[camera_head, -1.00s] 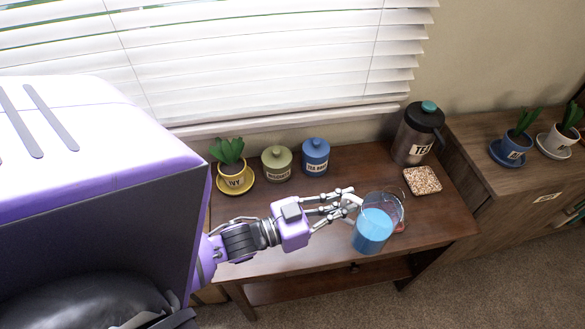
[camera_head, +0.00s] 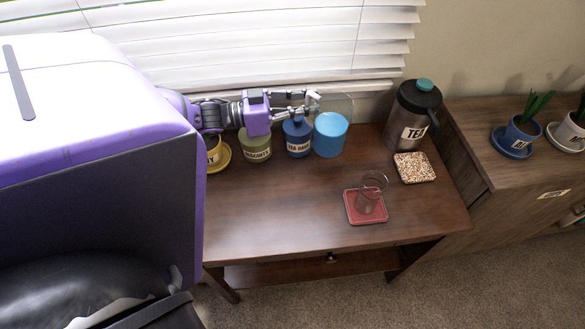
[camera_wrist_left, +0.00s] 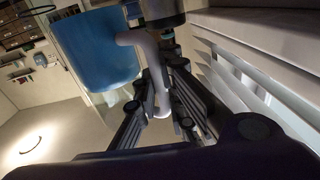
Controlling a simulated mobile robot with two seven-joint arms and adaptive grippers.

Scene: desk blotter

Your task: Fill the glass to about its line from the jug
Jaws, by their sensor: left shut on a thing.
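The clear jug with blue liquid (camera_head: 330,136) is at the back of the desk, in front of the blinds. My left gripper (camera_head: 312,102) is shut on its pale handle; the wrist view shows the handle (camera_wrist_left: 150,62) between the fingers and the blue liquid (camera_wrist_left: 98,48) beside it. Whether the jug's base touches the desk I cannot tell. The small clear glass (camera_head: 369,192) stands upright on a red square coaster (camera_head: 355,216) near the front right of the desk. No blue shows in the glass, and its line is too small to make out.
A blue canister (camera_head: 298,145) stands just left of the jug, with a green canister (camera_head: 256,146) and a yellow pot (camera_head: 213,155) further left. A tea flask (camera_head: 412,118) and speckled coaster (camera_head: 415,167) are at right. The desk's front left is clear.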

